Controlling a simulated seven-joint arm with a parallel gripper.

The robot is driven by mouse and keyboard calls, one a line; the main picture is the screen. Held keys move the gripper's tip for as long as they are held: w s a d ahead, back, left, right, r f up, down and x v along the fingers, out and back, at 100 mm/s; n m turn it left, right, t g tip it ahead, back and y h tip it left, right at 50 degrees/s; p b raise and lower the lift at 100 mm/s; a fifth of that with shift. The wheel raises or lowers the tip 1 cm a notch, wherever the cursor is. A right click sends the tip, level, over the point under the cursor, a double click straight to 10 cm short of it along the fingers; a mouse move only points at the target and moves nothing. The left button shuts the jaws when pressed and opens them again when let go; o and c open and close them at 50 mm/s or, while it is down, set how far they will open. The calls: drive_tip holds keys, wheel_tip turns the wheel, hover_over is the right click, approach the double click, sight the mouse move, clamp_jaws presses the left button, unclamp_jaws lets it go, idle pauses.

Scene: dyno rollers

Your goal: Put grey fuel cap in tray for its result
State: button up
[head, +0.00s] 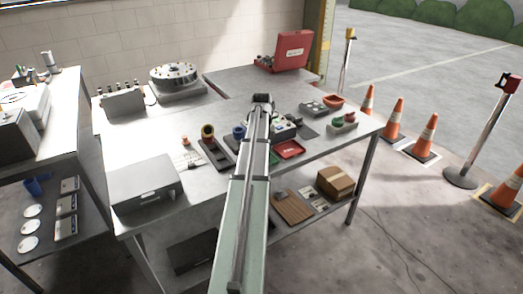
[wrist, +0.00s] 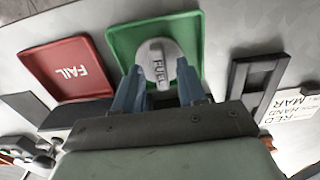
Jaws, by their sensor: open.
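The grey fuel cap (wrist: 158,66), a round disc with a raised ridge marked FUEL, is at the green tray (wrist: 188,28) in the wrist view. It appears to rest in the tray, toward its near side. My gripper (wrist: 158,82) is open, with its blue fingers on either side of the cap's ridge. I cannot tell whether either finger touches it.
A red tray marked FAIL (wrist: 70,67) lies left of the green tray; it also shows in the head view (head: 289,149). A dark frame-shaped holder (wrist: 255,88) and a printed card (wrist: 297,105) are to the right. A grey box (head: 145,185) stands at the bench's left front.

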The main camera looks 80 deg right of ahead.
wheel_tip(320, 180, up, 12)
drive_tip(key=shift+f, duration=0.15)
idle(0.3)
